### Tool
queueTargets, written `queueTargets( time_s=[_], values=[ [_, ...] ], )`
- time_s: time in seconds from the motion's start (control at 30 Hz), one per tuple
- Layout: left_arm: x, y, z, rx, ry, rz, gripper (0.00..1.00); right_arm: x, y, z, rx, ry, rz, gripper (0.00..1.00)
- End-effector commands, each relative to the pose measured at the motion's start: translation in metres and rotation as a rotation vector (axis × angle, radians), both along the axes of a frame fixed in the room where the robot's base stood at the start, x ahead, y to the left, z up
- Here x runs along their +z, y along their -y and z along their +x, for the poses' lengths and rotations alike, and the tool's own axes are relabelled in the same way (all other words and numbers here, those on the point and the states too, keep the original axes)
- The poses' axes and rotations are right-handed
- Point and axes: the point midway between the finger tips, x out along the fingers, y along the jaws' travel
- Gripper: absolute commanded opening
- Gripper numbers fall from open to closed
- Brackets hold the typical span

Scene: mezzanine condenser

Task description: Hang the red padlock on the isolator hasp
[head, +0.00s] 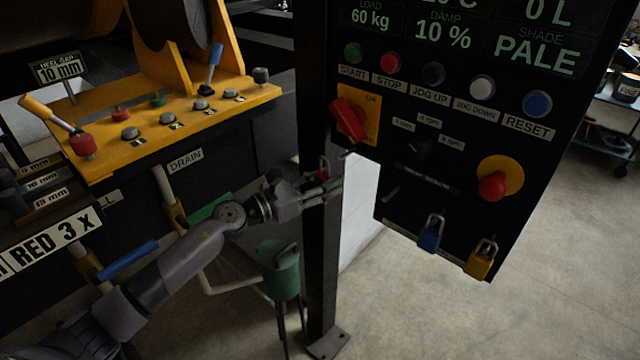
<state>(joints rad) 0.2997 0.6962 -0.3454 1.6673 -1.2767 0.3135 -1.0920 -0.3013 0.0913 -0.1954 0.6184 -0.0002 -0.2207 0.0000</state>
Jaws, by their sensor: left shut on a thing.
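My left gripper (325,190) is shut on the red padlock (322,174). Only a small red part of the padlock shows at the jaws; the rest is hidden or too small to make out. The gripper is in front of the dark post, left of the control panel. The isolator (349,119), a red rotary handle on a yellow plate, is above and a little right of the gripper, apart from it. The hasp is too dark to make out clearly near the isolator's lower edge. My right gripper is not in view.
The black control panel (470,190) carries several buttons and a red knob (492,186). A blue padlock (431,234) and a yellow padlock (482,259) hang at its bottom. The dark post (321,265) stands left of it. A yellow console (170,125) is at the left.

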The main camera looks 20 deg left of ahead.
Motion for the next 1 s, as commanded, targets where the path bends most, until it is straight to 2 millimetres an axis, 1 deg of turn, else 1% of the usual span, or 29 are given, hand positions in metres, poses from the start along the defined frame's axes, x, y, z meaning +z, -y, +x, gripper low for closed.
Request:
queueTargets(
  time_s=[0.2,0.3,1.0],
  values=[
    [-0.001,0.006,0.013,-0.002,0.001,-0.001,0.04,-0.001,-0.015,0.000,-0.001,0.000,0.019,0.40],
    [-0.001,0.007,0.018,-0.002,0.001,-0.001,0.04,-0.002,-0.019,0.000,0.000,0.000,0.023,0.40],
    [-0.005,0.022,0.058,-0.002,0.002,-0.001,0.04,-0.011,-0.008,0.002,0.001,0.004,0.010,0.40]
  ],
)
